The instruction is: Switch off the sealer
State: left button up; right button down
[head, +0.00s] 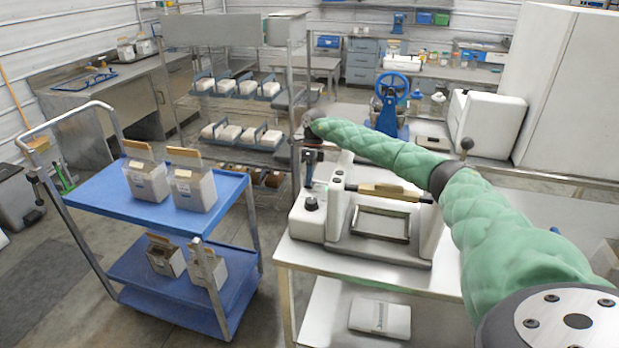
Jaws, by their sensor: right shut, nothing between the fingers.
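The sealer (325,222) is a white machine on the white table, with a brass-coloured bar handle (383,191) across it and a framed plate in front. A black knob (311,203) sits on its left end, and small dark round controls (338,176) sit just to the right of that. My right arm, in a green padded sleeve, reaches across behind the sealer from the right. My right gripper (309,184) points down, shut and empty, just above and behind the knob. I cannot tell whether it touches the sealer. My left gripper is out of view.
A blue cart (105,208) with several boxes stands to the left. Behind it is a metal rack (240,103) with trays of white blocks. A blue hand-wheel press (388,112) stands behind my arm. A white packet (380,318) lies on the table's lower shelf.

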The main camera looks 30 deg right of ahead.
jog(key=shift+s+a+f+t+h+b, duration=0.15)
jog(key=shift+f+t+h+b, duration=0.15)
jog(key=shift+f+h+b, duration=0.15)
jog(key=shift+r, duration=0.2)
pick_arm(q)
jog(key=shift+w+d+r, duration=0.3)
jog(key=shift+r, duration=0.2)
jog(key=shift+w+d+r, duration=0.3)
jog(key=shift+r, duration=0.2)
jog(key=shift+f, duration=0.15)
